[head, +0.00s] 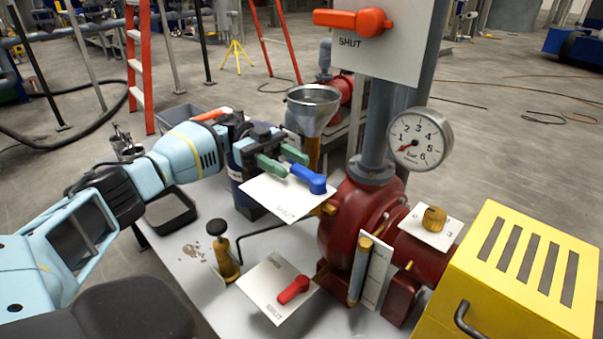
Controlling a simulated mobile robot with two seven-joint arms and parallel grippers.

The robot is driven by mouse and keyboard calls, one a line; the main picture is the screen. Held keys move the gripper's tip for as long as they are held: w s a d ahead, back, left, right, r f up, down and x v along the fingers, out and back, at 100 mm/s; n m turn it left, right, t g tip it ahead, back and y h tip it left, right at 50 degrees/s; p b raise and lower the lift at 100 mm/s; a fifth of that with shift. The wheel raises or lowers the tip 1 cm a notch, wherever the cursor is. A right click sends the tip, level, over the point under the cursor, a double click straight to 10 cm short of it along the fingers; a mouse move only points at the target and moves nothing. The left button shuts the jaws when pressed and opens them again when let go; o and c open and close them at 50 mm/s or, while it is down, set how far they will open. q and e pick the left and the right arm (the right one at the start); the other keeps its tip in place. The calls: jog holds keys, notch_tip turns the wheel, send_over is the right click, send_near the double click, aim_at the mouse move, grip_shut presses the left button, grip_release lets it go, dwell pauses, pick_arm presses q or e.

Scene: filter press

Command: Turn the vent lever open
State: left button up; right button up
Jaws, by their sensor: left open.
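A blue lever (308,179) sits on a tilted white plate (280,199) marked SHUT, beside the red pump body (352,212). My left gripper (282,160) is open, its green fingers just left of the blue lever and above the plate's far edge. Nothing shows between the fingers, and I cannot tell whether they touch the lever. An orange-red lever (354,21) lies level on an upper panel marked SHUT. A smaller red lever (293,289) lies on a low plate marked SHUT. No label reading vent is legible. My right gripper is not in view.
A pressure gauge (420,139), steel funnel (313,108), brass knob (434,218) and yellow slotted box (511,275) crowd the right and middle. A black-knobbed brass plunger (224,252) stands on the grey table (196,265). A black tray (171,211) lies left.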

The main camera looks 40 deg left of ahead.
pick_arm(q)
jog(key=shift+a, duration=0.85)
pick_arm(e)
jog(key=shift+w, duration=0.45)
pick_arm(q)
jog(key=shift+w, duration=0.1)
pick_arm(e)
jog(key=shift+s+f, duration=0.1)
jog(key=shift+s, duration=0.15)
